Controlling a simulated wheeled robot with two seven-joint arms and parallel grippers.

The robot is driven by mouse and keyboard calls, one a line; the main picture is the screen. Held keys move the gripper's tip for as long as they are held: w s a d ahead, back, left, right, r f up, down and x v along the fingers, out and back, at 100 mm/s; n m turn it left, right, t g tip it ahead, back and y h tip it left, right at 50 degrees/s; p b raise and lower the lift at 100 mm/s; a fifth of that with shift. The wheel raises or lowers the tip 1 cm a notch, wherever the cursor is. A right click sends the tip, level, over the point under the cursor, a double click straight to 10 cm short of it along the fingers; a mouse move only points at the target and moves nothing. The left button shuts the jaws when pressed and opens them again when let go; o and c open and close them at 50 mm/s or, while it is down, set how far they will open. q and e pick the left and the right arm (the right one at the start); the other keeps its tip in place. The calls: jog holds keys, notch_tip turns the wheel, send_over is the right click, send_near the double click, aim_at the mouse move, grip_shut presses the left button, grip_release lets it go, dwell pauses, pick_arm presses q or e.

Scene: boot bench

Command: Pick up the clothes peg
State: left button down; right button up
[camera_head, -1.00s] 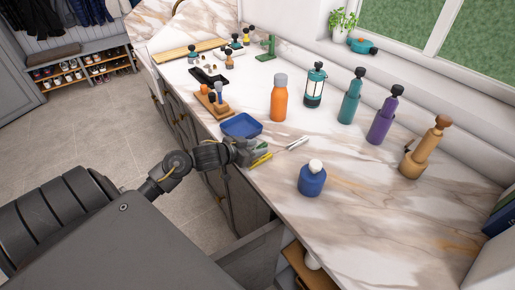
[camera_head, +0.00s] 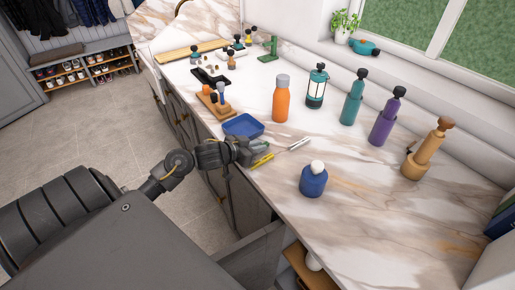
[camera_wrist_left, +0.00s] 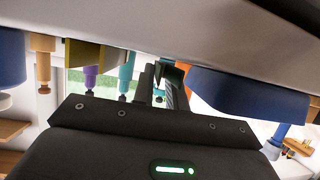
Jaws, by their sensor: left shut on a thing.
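My left gripper (camera_head: 262,151) is low over the front edge of the marble counter, just right of the blue tray. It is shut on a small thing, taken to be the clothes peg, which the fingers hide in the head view. In the left wrist view the dark fingers (camera_wrist_left: 167,86) show mid-picture, and the peg cannot be made out clearly. A yellow-handled tool (camera_head: 262,160) with a pale far end lies right beside the fingers. My right gripper is not in view.
The blue tray (camera_head: 243,125) is close behind the gripper. An orange bottle (camera_head: 281,102), a lantern (camera_head: 315,90), and teal and purple bottles (camera_head: 382,122) stand behind. A blue bottle (camera_head: 313,181) stands to the right. The counter's front right is clear.

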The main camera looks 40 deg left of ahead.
pick_arm(q)
jog(key=shift+r, duration=0.45)
jog(key=s+d+r+p, duration=0.6)
jog(key=s+r+p, duration=0.1)
jog(key=s+r, duration=0.4)
jog(key=shift+s+d+r, duration=0.35)
jog(key=shift+s, duration=0.3)
jog(key=shift+a+f, duration=0.1)
